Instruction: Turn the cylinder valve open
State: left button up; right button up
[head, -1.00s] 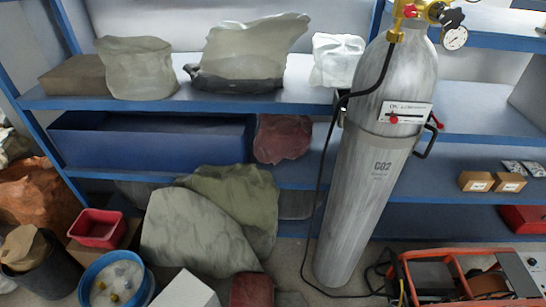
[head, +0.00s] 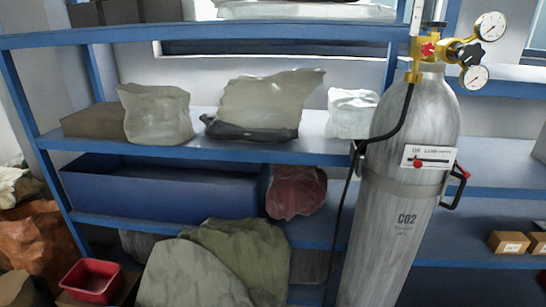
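A tall grey CO2 gas cylinder (head: 400,220) stands upright at the right, in front of the blue shelves. On its top sits a brass valve and regulator (head: 440,48) with two round gauges, a black star-shaped knob (head: 468,54) and a small red knob (head: 428,49). A black hose (head: 378,135) runs down from the brass fitting along the cylinder's left side. A white label (head: 428,158) with a red marker is on the cylinder. The cylinder's foot is below the picture. Neither of my grippers shows.
Blue shelves (head: 150,150) span the back, holding plastic sacks (head: 262,100), a dark blue bin (head: 155,188) and a red sack (head: 296,190). A red tub (head: 90,280) and large sacks (head: 195,275) are low at the left. Small cardboard boxes (head: 508,242) are at the right.

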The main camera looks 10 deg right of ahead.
aim_at(435, 25)
jog(key=u, duration=0.15)
jog(key=k, duration=0.45)
jog(key=z, duration=1.2)
jog(key=i, duration=0.6)
jog(key=u, duration=0.1)
